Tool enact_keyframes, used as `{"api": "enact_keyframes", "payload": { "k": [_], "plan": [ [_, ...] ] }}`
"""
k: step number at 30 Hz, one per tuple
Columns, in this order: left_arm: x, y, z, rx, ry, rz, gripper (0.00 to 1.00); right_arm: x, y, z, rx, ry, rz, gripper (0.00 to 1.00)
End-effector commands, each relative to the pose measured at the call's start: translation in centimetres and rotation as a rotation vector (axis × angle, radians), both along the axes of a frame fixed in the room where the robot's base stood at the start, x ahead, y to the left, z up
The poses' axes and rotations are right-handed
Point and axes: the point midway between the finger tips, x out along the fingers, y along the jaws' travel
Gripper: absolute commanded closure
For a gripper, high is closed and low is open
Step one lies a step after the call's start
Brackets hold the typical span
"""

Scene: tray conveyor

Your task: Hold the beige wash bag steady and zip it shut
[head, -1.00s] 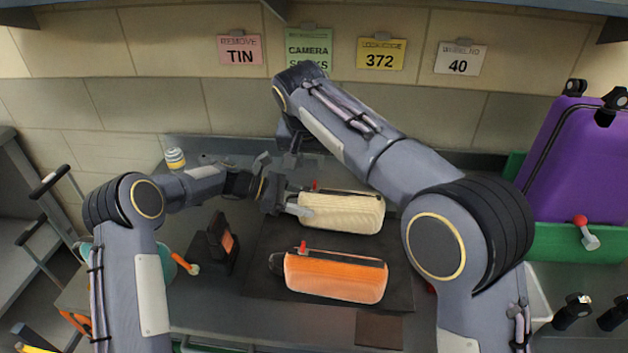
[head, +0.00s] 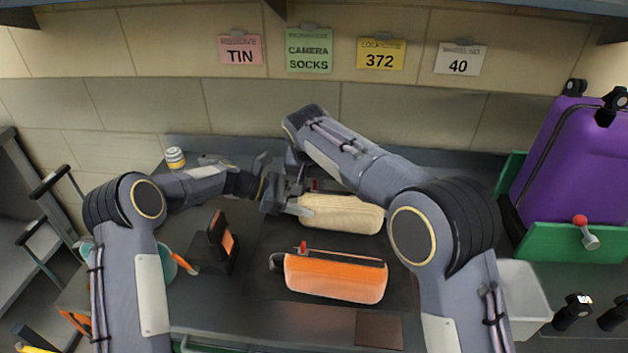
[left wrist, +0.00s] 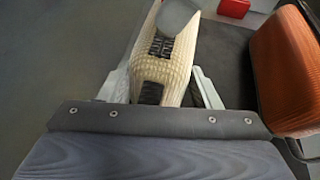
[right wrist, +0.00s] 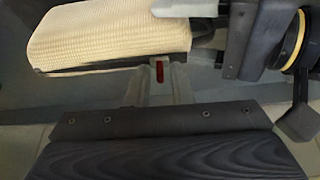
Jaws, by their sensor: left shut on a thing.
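The beige wash bag (head: 345,213) lies on the dark mat behind an orange bag. My left gripper (head: 293,208) is shut on its left end; in the left wrist view the fingers sit on both sides of the bag (left wrist: 172,68), where dark zip parts show. My right arm reaches over behind the bag. In the right wrist view my right gripper (right wrist: 160,78) is at the bag's far side near the left gripper, with its pale fingers apart. A red zip pull (right wrist: 159,71) shows between the fingertips; contact is unclear. The right fingertips are mostly hidden in the head view.
The orange bag (head: 335,278) with a red pull lies just in front. A dark stand with an orange panel (head: 220,242) is at left. A purple suitcase (head: 575,155) and a white bin (head: 522,295) are at right. The back wall is close behind.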

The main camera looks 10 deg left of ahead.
Motion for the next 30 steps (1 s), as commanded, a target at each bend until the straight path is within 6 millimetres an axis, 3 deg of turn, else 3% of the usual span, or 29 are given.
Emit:
{"api": "enact_keyframes", "payload": {
  "k": [1,4,17,23,30],
  "plan": [
    [0.1,0.1,0.0,0.001,-0.002,0.003,0.79,0.0,0.0,0.0,0.0,0.0,0.0,0.87],
    [0.1,0.1,0.0,0.001,-0.002,0.003,0.79,0.0,0.0,0.0,0.0,0.0,0.0,1.0],
    [0.1,0.1,0.0,0.001,-0.002,0.003,0.79,0.0,-0.5,0.1,0.0,0.0,-0.001,1.0],
    [0.1,0.1,0.0,0.0,-0.002,0.005,0.79,-0.2,-3.6,0.2,0.0,0.001,-0.004,1.0],
    [0.1,0.1,0.0,0.001,-0.002,0.005,0.79,-0.7,-9.5,0.1,0.0,0.001,-0.005,1.0]
  ]
}}
